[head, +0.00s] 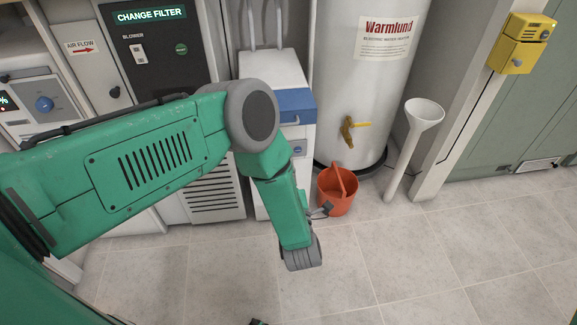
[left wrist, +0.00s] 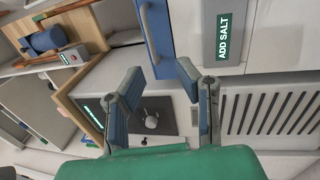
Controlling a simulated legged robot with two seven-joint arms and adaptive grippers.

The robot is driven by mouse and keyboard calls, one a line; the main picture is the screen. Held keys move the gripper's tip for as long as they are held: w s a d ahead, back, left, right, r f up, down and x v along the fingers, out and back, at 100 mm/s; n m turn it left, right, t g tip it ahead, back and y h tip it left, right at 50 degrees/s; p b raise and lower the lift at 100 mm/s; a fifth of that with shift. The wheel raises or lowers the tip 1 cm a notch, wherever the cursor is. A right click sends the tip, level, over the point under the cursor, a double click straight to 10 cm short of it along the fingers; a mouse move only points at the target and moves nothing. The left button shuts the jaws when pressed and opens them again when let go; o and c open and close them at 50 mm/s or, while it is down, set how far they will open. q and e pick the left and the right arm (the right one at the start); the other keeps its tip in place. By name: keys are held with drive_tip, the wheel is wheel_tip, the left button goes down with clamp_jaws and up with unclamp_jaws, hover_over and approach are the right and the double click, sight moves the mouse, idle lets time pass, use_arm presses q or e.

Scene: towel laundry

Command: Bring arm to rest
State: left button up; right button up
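My left arm (head: 145,165) comes in from the left in the head view, bends at a grey elbow joint and points down over the floor. Its grey end (head: 302,255) is low in front of the white cabinet and orange bucket; the fingers are hard to make out there. In the left wrist view my left gripper (left wrist: 158,80) shows two grey-blue fingers spread apart with nothing between them. My right gripper cannot be made out; a small dark tip at the bottom edge of the head view is too little to identify.
An orange bucket (head: 337,192) stands by the white water heater (head: 372,80). A white funnel-topped pipe (head: 412,140) is to its right. A white cabinet with a blue front (head: 296,107) stands behind the arm. Tiled floor (head: 430,265) is clear at the lower right.

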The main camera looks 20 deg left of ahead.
use_arm(q)
drive_tip(key=s+a+f+m+g+h, duration=0.1)
drive_tip(key=s+f+m+g+h, duration=0.65)
drive_tip(key=m, duration=0.65)
drive_tip(key=s+a+m+g+h, duration=0.1)
drive_tip(key=s+a+m+g, duration=0.2)
drive_tip(key=s, duration=0.6)
drive_tip(key=s+a+m+g+h, duration=0.1)
drive_tip(key=s+m+g, duration=0.25)
drive_tip(key=s, duration=0.45)
drive_tip(key=s+a+m+g+h, duration=0.1)
drive_tip(key=s+a+m+g, duration=0.15)
drive_tip(key=s+m, duration=0.45)
wheel_tip(320, 180, up, 17)
drive_tip(key=s+n+p, duration=0.1)
drive_tip(key=n+p, duration=0.1)
drive_tip(key=p, duration=1.6)
drive_tip(key=shift+d+r, duration=0.2)
drive_tip(key=shift+d, duration=0.2)
drive_tip(key=shift+n, duration=0.25)
